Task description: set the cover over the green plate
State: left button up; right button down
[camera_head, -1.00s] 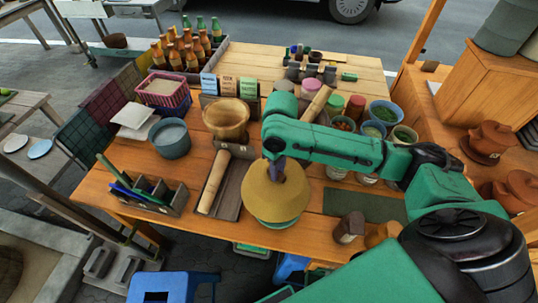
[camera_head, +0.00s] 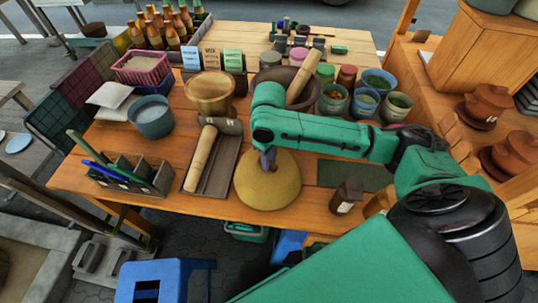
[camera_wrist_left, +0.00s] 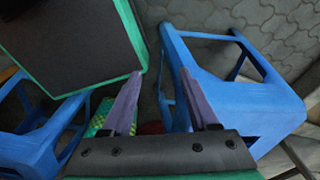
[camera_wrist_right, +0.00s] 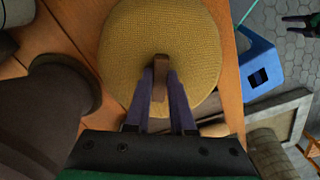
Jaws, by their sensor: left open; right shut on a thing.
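The cover (camera_head: 268,188) is a yellow-brown woven dome near the front edge of the wooden table. It fills the middle of the right wrist view (camera_wrist_right: 120,50). My right gripper (camera_head: 268,158) is above it, with its fingers shut on the cover's brown handle (camera_wrist_right: 162,66). The green plate is not visible now; the cover hides the spot where its green rim showed before. The cover looks level and low against the table, but I cannot see its underside. My left gripper (camera_wrist_left: 161,74) is open and empty, below table height near a blue stool.
A grey tray with a wooden roller (camera_head: 201,158) is left of the cover. A small brown jar (camera_head: 346,196) and a dark green mat (camera_head: 355,175) are to its right. A large brown mortar with a pestle (camera_head: 303,78) and several bowls stand behind.

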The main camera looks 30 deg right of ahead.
jog(key=shift+f, duration=0.3)
jog(key=c, duration=0.7)
grip_release()
notch_tip(320, 180, up, 15)
jog(key=shift+f+p, duration=0.15)
jog(key=shift+p, duration=0.4)
